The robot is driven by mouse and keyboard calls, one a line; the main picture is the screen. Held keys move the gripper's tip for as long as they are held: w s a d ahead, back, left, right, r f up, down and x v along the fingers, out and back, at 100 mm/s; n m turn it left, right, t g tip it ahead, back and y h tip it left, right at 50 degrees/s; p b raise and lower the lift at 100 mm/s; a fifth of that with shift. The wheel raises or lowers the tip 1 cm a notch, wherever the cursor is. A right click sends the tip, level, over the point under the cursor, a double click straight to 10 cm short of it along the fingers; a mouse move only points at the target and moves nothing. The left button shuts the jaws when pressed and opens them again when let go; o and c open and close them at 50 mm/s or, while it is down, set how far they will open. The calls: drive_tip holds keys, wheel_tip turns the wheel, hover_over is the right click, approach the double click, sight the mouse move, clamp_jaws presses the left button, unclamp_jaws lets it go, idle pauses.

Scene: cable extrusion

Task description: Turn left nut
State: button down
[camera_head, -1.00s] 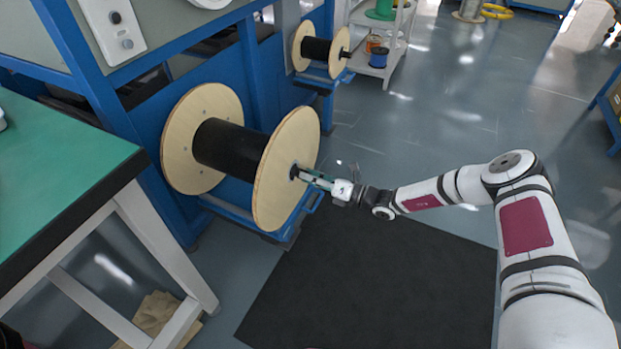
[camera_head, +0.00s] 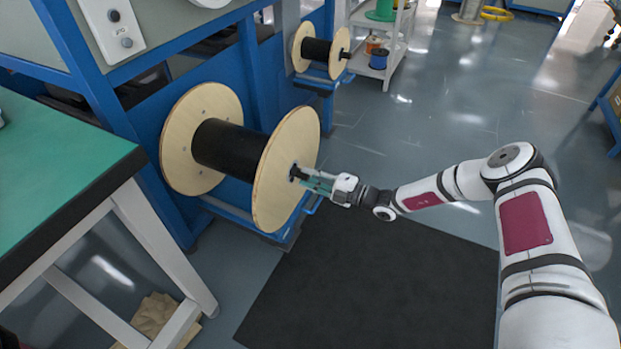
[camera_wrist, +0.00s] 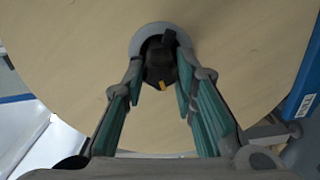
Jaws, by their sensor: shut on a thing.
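The dark nut (camera_wrist: 160,64) with a small yellow-orange mark sits at the centre of the near spool's (camera_head: 285,165) right wooden flange, inside a grey ring (camera_wrist: 143,36). In the head view, the nut (camera_head: 295,172) shows as a small dark spot at the flange hub, partly hidden by my gripper (camera_head: 303,176). In the wrist view, my gripper (camera_wrist: 158,72) has its green-padded fingers on either side of the nut, shut on it. My arm reaches in from the right.
A green-topped table (camera_head: 60,160) stands at the left. A smaller spool (camera_head: 318,48) with its own dark end piece sits further back on the blue frame (camera_head: 255,75). A black mat (camera_head: 380,280) covers the floor below my gripper, with free room to the right.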

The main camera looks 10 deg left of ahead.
drive_tip(key=m, duration=0.3)
drive_tip(key=shift+d+f+m, duration=0.1)
drive_tip(key=shift+m, duration=2.2)
drive_tip(key=c, duration=1.3)
unclamp_jaws()
drive_tip(key=v, duration=1.2)
